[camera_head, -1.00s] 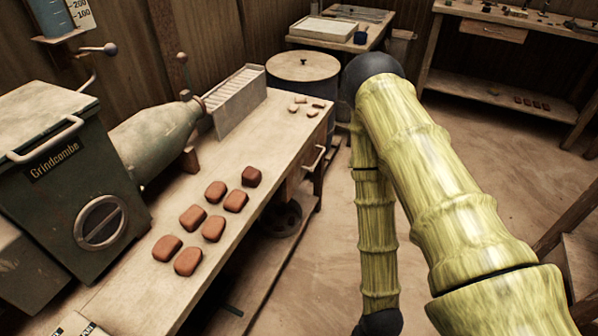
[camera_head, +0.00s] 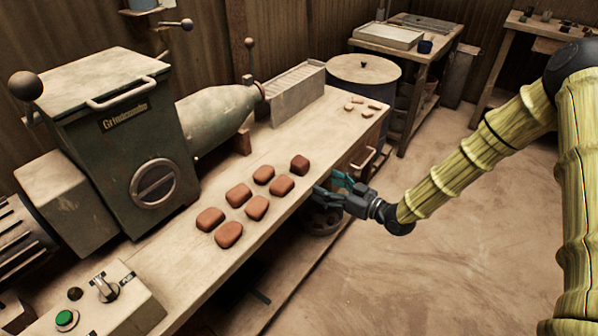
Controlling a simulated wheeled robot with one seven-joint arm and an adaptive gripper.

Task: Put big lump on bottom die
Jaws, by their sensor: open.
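Several reddish-brown clay lumps (camera_head: 228,234) lie in two rough rows on the wooden bench. They look close to one another in size, and larger than the pale pieces at the bench's far end. My gripper (camera_head: 327,186) is open and empty beside the bench's front edge, right of the lump at the far end of the rows (camera_head: 299,165). Its fingers point left toward the bench, apart from the lumps. I cannot make out a bottom die in this view.
A green Grindcombe machine (camera_head: 115,125) with a tapered barrel stands behind the lumps. A slatted box (camera_head: 298,92), small pale pieces (camera_head: 354,106) and a round drum (camera_head: 362,75) are farther back. A switch box (camera_head: 105,300) is front left. Open floor lies right of the bench.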

